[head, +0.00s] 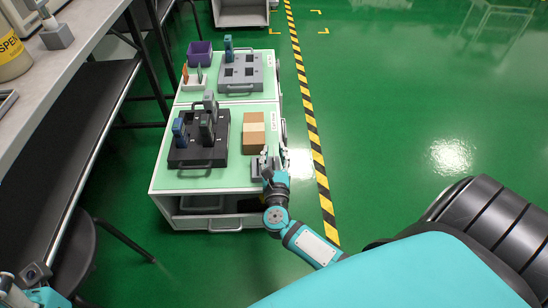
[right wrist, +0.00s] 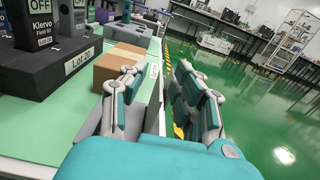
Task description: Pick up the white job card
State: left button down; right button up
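I cannot pick out the white job card for certain. A small white lettered strip (head: 274,120) lies along the right edge of the green-topped cart (head: 180,181), beside the cardboard box; a pale strip also shows on that edge in the right wrist view (right wrist: 154,70). My right gripper (head: 275,158) is at the cart's front right corner. In the right wrist view its two fingers (right wrist: 162,92) stand wide apart around the cart edge, with nothing between them. My left gripper (head: 36,274) shows only partly at the lower left, and its fingers are unclear.
A cardboard box (head: 254,141) stands just beyond my right gripper. A dark tray (head: 183,157) with several handheld testers is left of it. The green floor to the right is clear.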

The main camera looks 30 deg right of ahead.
grip_shut()
jog(key=shift+r, duration=0.1)
dwell(0.4)
